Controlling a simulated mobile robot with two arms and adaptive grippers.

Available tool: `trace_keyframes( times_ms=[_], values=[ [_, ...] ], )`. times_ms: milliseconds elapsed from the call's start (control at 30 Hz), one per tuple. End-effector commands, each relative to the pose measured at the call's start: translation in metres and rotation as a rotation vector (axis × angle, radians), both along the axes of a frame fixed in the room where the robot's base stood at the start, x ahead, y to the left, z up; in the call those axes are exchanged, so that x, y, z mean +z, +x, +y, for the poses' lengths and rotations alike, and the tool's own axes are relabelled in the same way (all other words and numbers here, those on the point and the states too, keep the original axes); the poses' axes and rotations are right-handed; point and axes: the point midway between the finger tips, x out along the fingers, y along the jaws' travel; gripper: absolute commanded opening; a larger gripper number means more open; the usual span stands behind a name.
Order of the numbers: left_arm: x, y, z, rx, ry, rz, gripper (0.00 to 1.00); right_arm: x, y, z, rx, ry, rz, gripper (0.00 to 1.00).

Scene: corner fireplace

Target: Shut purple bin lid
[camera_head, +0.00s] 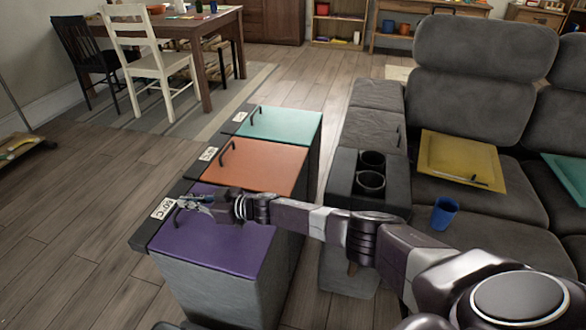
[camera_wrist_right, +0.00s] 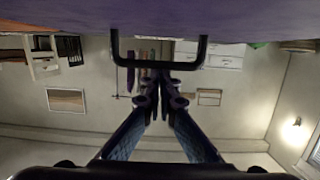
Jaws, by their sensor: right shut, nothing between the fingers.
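The purple bin lid (camera_head: 215,250) lies level on top of the grey purple-lidded bin (camera_head: 225,295), in front of the orange and teal ones. I see no clear gap under it. My right gripper (camera_head: 185,200) is over the far-left part of the lid, beside its dark handle (camera_head: 177,216), with its fingers together and empty. In the right wrist view the lid (camera_wrist_right: 160,16) fills the top edge and the handle (camera_wrist_right: 160,66) sticks out from it. The gripper's fingertips (camera_wrist_right: 163,80) are close to the handle; contact is unclear. My left gripper is out of view.
The orange lid (camera_head: 255,165) and teal lid (camera_head: 285,123) lie flat on neighbouring bins. A grey sofa (camera_head: 480,90) with a cup-holder armrest (camera_head: 345,180) stands to the right. A blue cup (camera_head: 444,213) is on its seat. The wood floor left of the bins is clear.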

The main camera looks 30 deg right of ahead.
Motion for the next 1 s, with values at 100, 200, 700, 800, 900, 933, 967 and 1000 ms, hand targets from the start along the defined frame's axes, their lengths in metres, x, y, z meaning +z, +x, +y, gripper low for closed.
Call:
trace_keyframes(
  times_ms=[100,200,700,800,900,933,967,1000],
  values=[
    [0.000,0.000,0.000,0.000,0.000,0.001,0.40,0.000,0.000,0.000,0.000,0.000,0.000,0.00],
    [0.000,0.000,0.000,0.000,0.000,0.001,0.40,0.000,0.000,0.000,0.000,0.000,0.000,0.00],
    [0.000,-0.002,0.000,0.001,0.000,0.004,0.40,0.006,-0.029,-0.025,0.000,-0.001,0.001,0.00],
    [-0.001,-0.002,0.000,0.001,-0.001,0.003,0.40,0.010,-0.042,-0.036,-0.001,-0.001,0.001,0.00],
    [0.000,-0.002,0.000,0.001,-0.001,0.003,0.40,0.013,-0.055,-0.048,-0.001,-0.001,0.001,0.00],
    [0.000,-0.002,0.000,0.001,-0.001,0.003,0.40,0.014,-0.059,-0.051,-0.001,-0.001,0.001,0.00],
    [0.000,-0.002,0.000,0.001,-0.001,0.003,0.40,0.016,-0.063,-0.054,0.000,-0.001,0.001,0.00],
    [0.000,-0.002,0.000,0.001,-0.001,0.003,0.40,0.017,-0.068,-0.058,-0.001,-0.001,0.001,0.00]
  ],
)
